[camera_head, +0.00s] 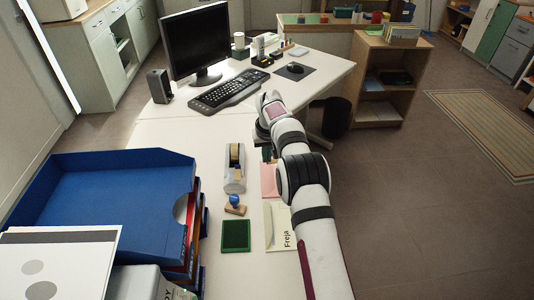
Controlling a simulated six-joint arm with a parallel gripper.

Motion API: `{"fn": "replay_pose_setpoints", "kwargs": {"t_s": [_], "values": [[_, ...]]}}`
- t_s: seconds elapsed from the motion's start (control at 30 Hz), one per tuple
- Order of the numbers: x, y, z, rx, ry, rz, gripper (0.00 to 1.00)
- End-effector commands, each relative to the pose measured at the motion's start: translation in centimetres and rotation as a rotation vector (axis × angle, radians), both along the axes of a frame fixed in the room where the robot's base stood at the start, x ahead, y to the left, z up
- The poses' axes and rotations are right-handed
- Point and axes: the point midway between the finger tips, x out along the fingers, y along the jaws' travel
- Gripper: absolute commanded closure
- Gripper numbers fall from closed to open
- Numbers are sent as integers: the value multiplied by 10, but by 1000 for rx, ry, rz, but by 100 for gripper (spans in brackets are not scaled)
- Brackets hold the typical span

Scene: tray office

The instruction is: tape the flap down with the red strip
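A cream envelope (276,240) marked "Freja" lies on the white desk, partly covered from view by my arm. A pale line near its left side may be the flap edge; I cannot tell whether it is raised. A pink sheet (269,182) lies just beyond it. A tape dispenser (235,168) stands left of the pink sheet. I cannot make out a red strip. My gripper (266,153) is low over the desk beyond the pink sheet and right of the dispenser. My arm mostly hides it, so its fingers and anything between them do not show clearly.
A blue-handled stamp (235,205) and a green pad (236,236) lie left of the envelope. A blue letter tray (110,190) fills the left side. A keyboard (229,89) and monitor (197,42) stand farther back. Bare desk lies between keyboard and dispenser.

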Motion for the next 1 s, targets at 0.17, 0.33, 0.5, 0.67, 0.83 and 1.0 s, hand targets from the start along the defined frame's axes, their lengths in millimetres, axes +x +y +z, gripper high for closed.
{"fn": "replay_pose_setpoints", "kwargs": {"t_s": [0.17, 0.33, 0.5, 0.67, 0.83, 1.0], "values": [[5, 0, -10, 13, -9, -125, 100], [5, 0, -29, 14, -9, -127, 100], [4, 0, -51, 15, -9, -126, 100], [5, 0, -65, 14, -10, -125, 100], [5, 0, -70, 15, -10, -125, 100], [5, 0, -71, 15, -11, -125, 100]]}}
